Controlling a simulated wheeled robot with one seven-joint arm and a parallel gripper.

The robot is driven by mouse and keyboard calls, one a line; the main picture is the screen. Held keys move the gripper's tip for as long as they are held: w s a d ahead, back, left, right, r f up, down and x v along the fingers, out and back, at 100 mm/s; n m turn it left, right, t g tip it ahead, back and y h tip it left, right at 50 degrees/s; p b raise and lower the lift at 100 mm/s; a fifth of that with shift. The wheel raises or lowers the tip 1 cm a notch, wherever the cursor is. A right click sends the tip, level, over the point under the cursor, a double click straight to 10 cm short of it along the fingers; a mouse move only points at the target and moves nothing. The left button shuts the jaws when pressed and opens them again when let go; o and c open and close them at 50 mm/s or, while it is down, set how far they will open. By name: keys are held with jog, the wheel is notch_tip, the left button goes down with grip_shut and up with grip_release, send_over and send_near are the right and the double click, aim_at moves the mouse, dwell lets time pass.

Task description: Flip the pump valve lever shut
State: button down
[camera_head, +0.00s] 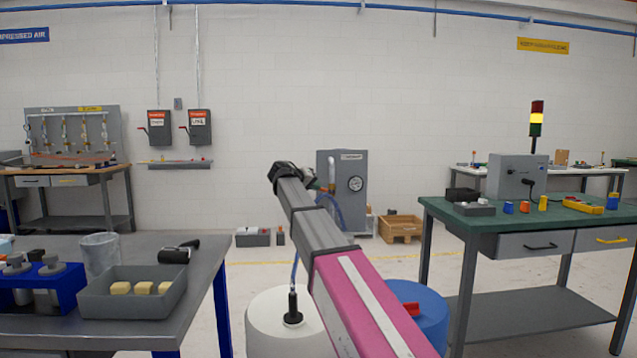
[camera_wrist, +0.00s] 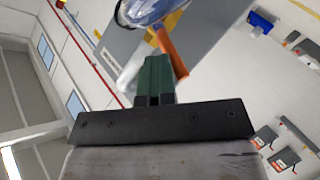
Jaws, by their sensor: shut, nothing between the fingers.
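The grey pump cabinet (camera_head: 351,200) with a round gauge (camera_head: 355,184) stands against the back wall, beyond my arm. My gripper (camera_head: 316,184) is in front of its left side, mostly hidden by my wrist. In the wrist view, my green fingers (camera_wrist: 157,78) are shut together and hold nothing. An orange lever-like bar (camera_wrist: 173,54) slants just beyond and to the right of the fingertips, close to them. I cannot tell whether they touch. The grey cabinet (camera_wrist: 208,30) also shows behind it, with a shiny round part at the top edge.
A white drum (camera_head: 266,335) and a blue drum (camera_head: 432,318) stand under my arm. A grey workbench (camera_head: 210,262) is at left, a green-topped bench (camera_head: 440,210) at right. A wooden crate (camera_head: 402,230) sits right of the cabinet. Open floor lies between.

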jog(key=shift+d, duration=0.1)
jog(key=shift+d+f, duration=0.25)
jog(key=shift+d, duration=0.5)
jog(key=s+a+r, duration=0.6)
jog(key=s+r, duration=0.1)
jog(key=s, duration=0.1)
jog(key=shift+a, duration=0.25)
jog(key=shift+f, duration=0.1)
dwell(0.4)
